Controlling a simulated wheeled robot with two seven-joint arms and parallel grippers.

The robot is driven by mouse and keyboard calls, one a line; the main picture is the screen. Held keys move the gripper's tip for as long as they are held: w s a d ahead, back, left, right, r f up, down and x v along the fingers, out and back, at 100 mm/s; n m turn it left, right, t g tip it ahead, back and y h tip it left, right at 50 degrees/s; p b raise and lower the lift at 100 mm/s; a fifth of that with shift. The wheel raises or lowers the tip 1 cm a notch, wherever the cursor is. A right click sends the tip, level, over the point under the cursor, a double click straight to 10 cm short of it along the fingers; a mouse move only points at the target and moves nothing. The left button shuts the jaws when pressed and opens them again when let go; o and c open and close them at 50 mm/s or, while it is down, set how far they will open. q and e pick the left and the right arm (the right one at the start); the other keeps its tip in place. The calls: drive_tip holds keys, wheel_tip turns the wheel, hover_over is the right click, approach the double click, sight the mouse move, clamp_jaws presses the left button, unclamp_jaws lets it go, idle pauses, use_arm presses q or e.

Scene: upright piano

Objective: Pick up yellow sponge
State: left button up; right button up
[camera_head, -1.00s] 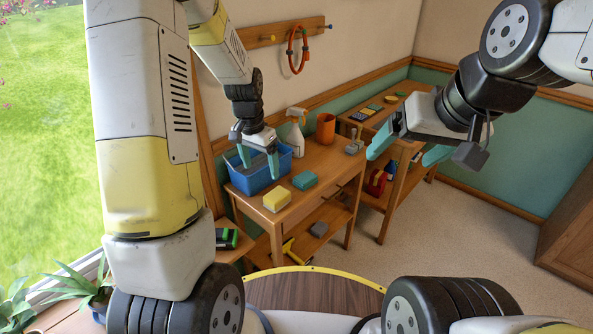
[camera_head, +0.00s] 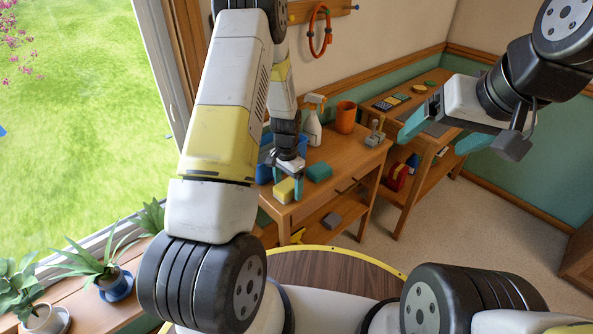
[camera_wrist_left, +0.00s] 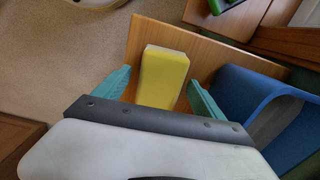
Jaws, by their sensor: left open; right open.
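The yellow sponge (camera_head: 284,189) sits on the wooden table at its near left corner. In the left wrist view the sponge (camera_wrist_left: 162,78) lies between the two teal fingers of my left gripper (camera_wrist_left: 158,92), with a gap on each side. In the head view my left gripper (camera_head: 285,180) is open, pointing down at the sponge. How far its fingertips are above the table I cannot tell. My right gripper (camera_head: 437,135) is open and empty, in the air at the right, in front of the second table.
A teal sponge (camera_head: 319,171) lies right of the yellow one. A blue bin (camera_wrist_left: 248,95) stands close beside my left gripper. A spray bottle (camera_head: 313,125) and an orange cup (camera_head: 346,117) stand behind. Potted plants (camera_head: 105,272) line the window sill.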

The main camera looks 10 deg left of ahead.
sight(288, 185)
use_arm(q)
drive_tip(key=shift+f, duration=0.2)
drive_tip(key=c, duration=1.4)
drive_tip(key=shift+r, duration=0.15)
drive_tip(key=shift+r, duration=0.65)
wheel_tip(288, 185, up, 2)
drive_tip(key=shift+r, duration=0.15)
drive_tip(key=s+r, duration=0.1)
drive_tip(key=s, duration=1.5)
drive_tip(key=shift+d, duration=0.1)
